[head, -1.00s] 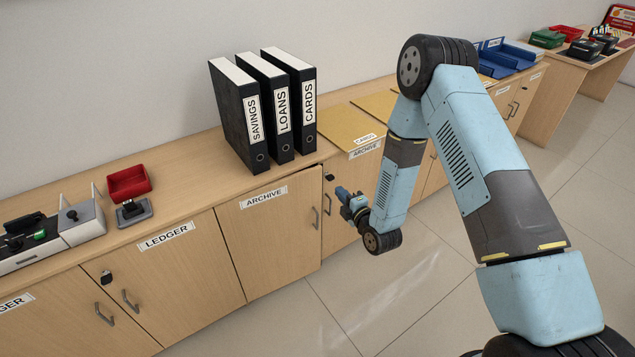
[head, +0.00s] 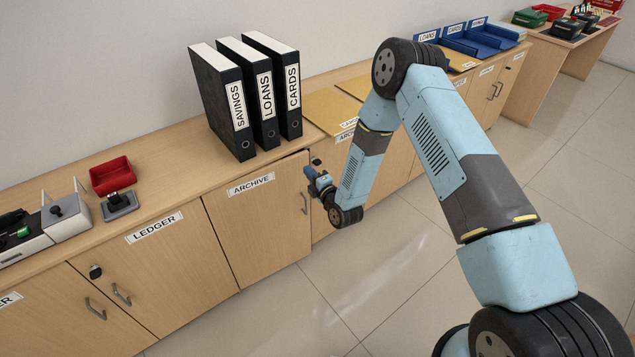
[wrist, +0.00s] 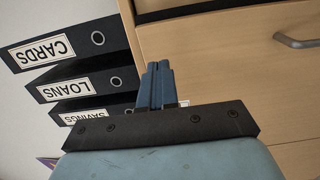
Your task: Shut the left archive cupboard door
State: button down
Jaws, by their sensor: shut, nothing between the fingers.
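The left archive cupboard door (head: 258,225) is light wood with an ARCHIVE label and a grey handle (head: 304,204) near its right edge. It appears slightly ajar: a dark gap runs along its handle-side edge in the wrist view, where its face (wrist: 225,75) and handle (wrist: 297,42) also show. My gripper (head: 313,172) is near the upper right edge of the door, above and right of the handle. Its fingers (wrist: 158,75) are shut and empty in front of the door. I cannot tell whether they touch it.
Black binders (head: 268,105) stand on the counter above the door. The LEDGER doors (head: 165,265) are to the left. A red tray (head: 112,176) lies on the left counter. The tiled floor (head: 350,290) in front is clear.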

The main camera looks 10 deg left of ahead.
aim_at(300, 161)
jog(key=shift+x, duration=2)
